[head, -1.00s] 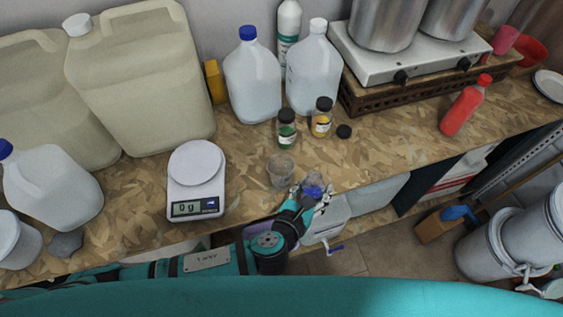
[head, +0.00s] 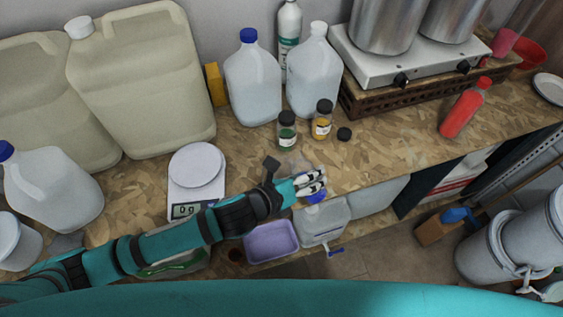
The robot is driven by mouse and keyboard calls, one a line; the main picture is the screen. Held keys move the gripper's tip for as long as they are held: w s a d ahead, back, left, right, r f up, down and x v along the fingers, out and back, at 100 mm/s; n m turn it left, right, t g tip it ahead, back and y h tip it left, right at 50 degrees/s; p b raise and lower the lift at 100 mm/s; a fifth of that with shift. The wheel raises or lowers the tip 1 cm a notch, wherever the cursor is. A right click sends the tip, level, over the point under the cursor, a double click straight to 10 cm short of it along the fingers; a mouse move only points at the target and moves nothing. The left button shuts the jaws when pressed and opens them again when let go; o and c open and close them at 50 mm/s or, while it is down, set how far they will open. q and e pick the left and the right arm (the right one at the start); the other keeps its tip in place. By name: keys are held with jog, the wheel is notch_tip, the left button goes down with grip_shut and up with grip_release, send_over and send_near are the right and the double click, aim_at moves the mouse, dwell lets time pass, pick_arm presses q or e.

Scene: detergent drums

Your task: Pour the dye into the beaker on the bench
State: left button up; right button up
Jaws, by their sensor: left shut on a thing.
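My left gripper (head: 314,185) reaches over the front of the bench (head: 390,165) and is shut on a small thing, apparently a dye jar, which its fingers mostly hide. Blue shows just below the fingers; I cannot tell whether it is dye or the cap of the container below. The clear beaker (head: 290,163) stands on the bench right behind my wrist, partly covered by it. A green jar (head: 287,131) and a yellow jar (head: 322,120) stand capped behind it. A loose black cap (head: 344,134) lies beside them. My right gripper is not in view.
A white scale (head: 197,166) stands left of the beaker, partly behind my arm. Clear jugs (head: 252,85) and large canisters (head: 140,80) line the back. A hotplate (head: 405,62) and a red bottle (head: 465,107) stand right. A purple tub (head: 271,242) sits below the bench front.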

pick_arm(q)
notch_tip(320, 180, down, 2)
jog(key=shift+f+n+g+h+b, duration=0.15)
jog(key=shift+n+g+h+b, duration=0.2)
jog(key=shift+b, duration=0.5)
jog(key=n+b, duration=0.1)
jog(key=n+g+h+b, duration=0.1)
jog(key=b, duration=0.1)
jog(key=shift+s+d+f, duration=0.25)
jog(key=shift+s+f, duration=0.05)
jog(key=shift+f, duration=0.1)
jog(key=shift+r+n+g+h+b, duration=0.25)
jog(key=shift+r+n+h+b, duration=0.4)
jog(key=shift+r+n, duration=0.1)
jog(key=shift+w+a+r+n, duration=0.15)
jog(key=shift+w+r+n, duration=0.05)
jog(key=shift+r+n, duration=0.1)
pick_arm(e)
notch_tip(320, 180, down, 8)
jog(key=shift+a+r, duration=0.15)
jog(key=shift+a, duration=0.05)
pick_arm(q)
jog(key=shift+w+a+r+h+b, duration=0.15)
jog(key=shift+r+h+b, duration=0.1)
jog(key=shift+h+b, duration=0.2)
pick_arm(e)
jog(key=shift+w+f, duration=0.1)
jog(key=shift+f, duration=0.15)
